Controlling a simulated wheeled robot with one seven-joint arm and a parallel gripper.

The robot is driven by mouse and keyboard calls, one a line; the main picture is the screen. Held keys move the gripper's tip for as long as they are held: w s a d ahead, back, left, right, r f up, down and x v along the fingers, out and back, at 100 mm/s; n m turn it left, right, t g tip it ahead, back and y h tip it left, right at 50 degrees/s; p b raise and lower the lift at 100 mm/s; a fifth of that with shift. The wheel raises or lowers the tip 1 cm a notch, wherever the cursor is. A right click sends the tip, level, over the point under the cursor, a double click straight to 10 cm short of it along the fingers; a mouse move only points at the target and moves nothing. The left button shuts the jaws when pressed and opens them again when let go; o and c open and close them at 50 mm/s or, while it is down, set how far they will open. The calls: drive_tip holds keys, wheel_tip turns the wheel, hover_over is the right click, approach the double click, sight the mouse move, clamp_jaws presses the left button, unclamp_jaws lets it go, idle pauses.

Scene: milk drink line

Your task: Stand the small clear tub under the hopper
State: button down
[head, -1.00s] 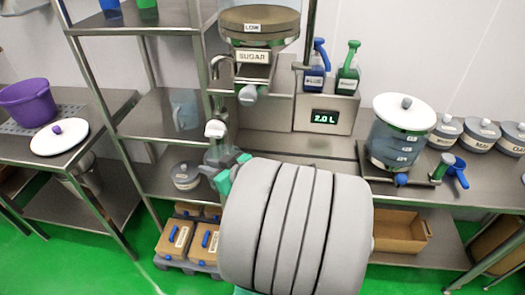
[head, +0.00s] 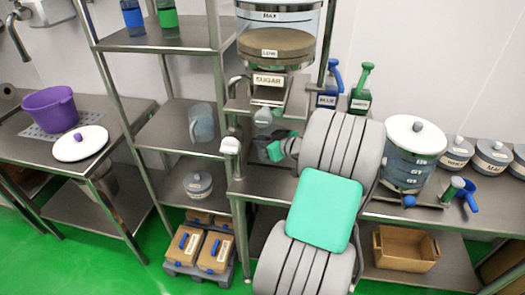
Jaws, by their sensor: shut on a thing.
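The sugar hopper (head: 278,45) stands on the back bench, with a low brown fill and a "SUGAR" label above its outlet (head: 264,117). My gripper (head: 272,150) has green fingers and is just below the outlet, at bench level. It is shut on the small clear tub, which is see-through and mostly hidden behind the fingers and arm. I cannot tell whether the tub touches the surface under it. My arm covers the bench to the right of the gripper.
A clear jug (head: 201,122) stands on the rack shelf at left. A white tap-like lever (head: 230,146) is close to the gripper's left. A lidded clear container (head: 411,155) stands farther right.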

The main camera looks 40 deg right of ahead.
sight(263, 154)
drive_tip(key=f, duration=0.2)
drive_tip(key=f+p, duration=0.1)
drive_tip(key=f, duration=0.1)
drive_tip(key=w+d+f+p, duration=0.1)
drive_tip(key=f, duration=0.2)
drive_tip(key=c, duration=1.3)
unclamp_jaws()
drive_tip(key=shift+s, duration=0.2)
drive_tip(key=b+v, duration=0.2)
drive_tip(key=v, duration=1)
drive_tip(key=w+a+n+g+y, duration=0.1)
drive_tip(key=w+a+g, duration=0.2)
drive_tip(key=a, duration=0.7)
drive_tip(key=w+a+n+g+y, duration=0.1)
drive_tip(key=w+a+g+y, duration=0.15)
drive_tip(key=a, duration=0.75)
drive_tip(key=s+a+r+m+g+h, duration=0.1)
drive_tip(key=s+a+r+g, duration=0.1)
drive_tip(key=s+a, duration=0.4)
drive_tip(key=s+a+r+m+g+h, duration=0.1)
drive_tip(key=s+a+r+g+h, duration=0.1)
drive_tip(key=s+a, duration=0.4)
drive_tip(key=a+r, duration=0.1)
drive_tip(key=a, duration=0.2)
drive_tip(key=shift+a, duration=0.2)
